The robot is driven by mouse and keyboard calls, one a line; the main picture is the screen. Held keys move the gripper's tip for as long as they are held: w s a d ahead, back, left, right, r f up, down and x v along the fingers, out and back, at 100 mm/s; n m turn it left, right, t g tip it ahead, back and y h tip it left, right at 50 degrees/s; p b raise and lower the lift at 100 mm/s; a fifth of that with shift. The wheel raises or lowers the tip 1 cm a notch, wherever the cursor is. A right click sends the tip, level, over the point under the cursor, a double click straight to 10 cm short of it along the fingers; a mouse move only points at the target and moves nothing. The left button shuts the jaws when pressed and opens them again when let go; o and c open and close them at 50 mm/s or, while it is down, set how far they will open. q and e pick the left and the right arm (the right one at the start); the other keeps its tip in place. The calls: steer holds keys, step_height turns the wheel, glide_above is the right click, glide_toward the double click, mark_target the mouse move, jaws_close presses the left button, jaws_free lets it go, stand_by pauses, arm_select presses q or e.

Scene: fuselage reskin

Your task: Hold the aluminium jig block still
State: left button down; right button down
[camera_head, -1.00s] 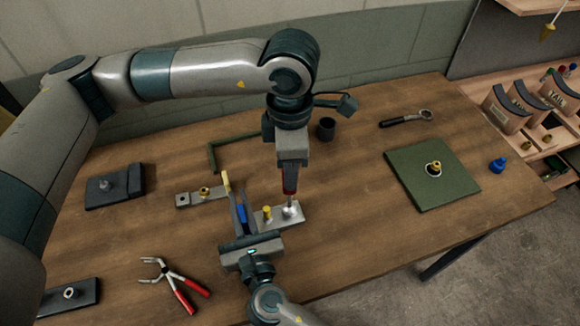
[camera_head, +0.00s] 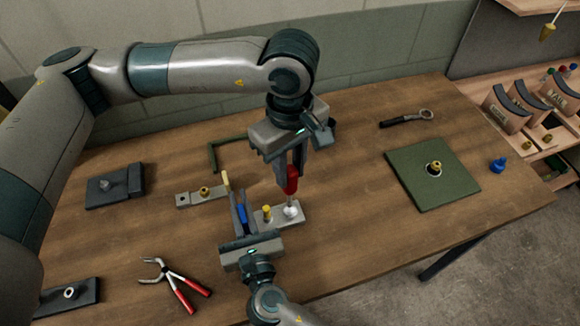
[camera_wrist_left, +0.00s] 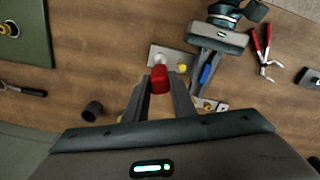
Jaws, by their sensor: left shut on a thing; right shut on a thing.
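The aluminium jig block (camera_head: 293,219) lies on the bench, with a brass bushing (camera_head: 267,212) and a round silver piece (camera_head: 291,208) on top. It also shows in the left wrist view (camera_wrist_left: 157,53). My right gripper (camera_head: 240,208) comes in from the front and is shut at the block's left end; the exact contact is hidden. Blue and yellow parts show at its fingers. My left gripper (camera_head: 290,178) is above the block, shut on a red-handled tool (camera_head: 291,182). The tool stands nearly upright, its lower end at the silver piece.
A second metal plate (camera_head: 186,200) with a brass bushing lies to the left. Red-handled pliers (camera_head: 177,286) lie front left. A green pad (camera_head: 420,187) and a ring-ended tool (camera_head: 407,119) lie right. A dark cup (camera_wrist_left: 92,111) stands behind. Bench right of the block is clear.

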arm_select(q)
steer(key=shift+n, duration=0.3)
steer(key=shift+n, duration=0.8)
steer(key=shift+r, duration=0.2)
steer(key=shift+r, duration=0.7)
steer(key=shift+r, duration=0.1)
stand_by(0.3)
steer(key=shift+r, duration=2.45)
arm_select(e)
steer(key=c, duration=1.7)
jaws_free()
